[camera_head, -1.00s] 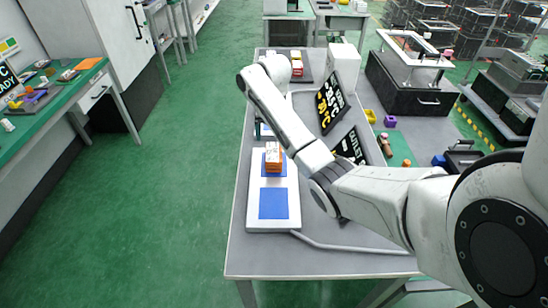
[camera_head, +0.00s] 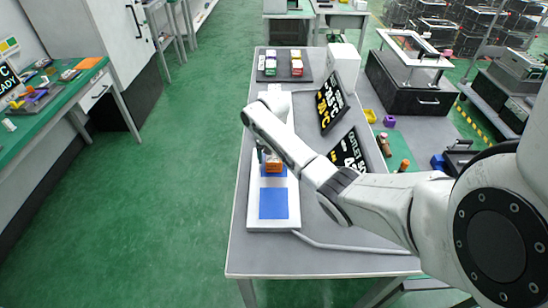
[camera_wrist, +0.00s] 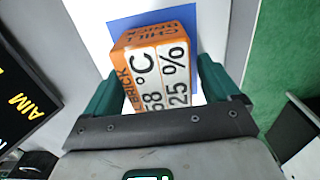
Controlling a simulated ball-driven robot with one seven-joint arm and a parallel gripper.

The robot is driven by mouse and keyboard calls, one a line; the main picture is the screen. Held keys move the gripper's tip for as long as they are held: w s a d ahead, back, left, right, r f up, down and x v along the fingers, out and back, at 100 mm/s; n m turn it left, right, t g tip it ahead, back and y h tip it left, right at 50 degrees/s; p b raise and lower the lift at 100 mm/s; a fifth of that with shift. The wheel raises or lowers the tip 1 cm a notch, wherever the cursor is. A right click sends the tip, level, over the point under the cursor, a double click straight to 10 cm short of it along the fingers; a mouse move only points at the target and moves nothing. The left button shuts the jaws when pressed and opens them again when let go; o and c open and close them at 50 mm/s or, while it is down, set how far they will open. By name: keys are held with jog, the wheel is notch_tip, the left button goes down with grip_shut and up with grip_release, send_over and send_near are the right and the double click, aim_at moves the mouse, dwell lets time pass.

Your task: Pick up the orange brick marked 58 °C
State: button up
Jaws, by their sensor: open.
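The orange brick (camera_head: 274,168) stands on a blue square of the white board (camera_head: 272,218) on the grey table. It also shows in the wrist view (camera_wrist: 152,62), with "CHILL BRICK" on its orange faces and white labels reading "°C" and "25 %"; the first digit before "8 °C" is partly cut off. My gripper (camera_wrist: 158,88) is open, its green fingers on either side of the brick. In the head view my gripper (camera_head: 266,156) is at the brick and partly hides it. I cannot tell whether the fingers touch it.
A nearer blue square (camera_head: 273,204) on the board is empty. Black display panels (camera_head: 350,150) stand right of the board. A dark tray (camera_head: 284,65) with several coloured bricks lies at the table's far end. The near table surface is clear.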

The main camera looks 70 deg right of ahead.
jog(key=shift+f, duration=0.2)
dwell(0.6)
jog(key=shift+c, duration=0.2)
jog(key=c, duration=1.2)
jog(key=shift+c, duration=0.8)
jog(key=shift+r, duration=0.2)
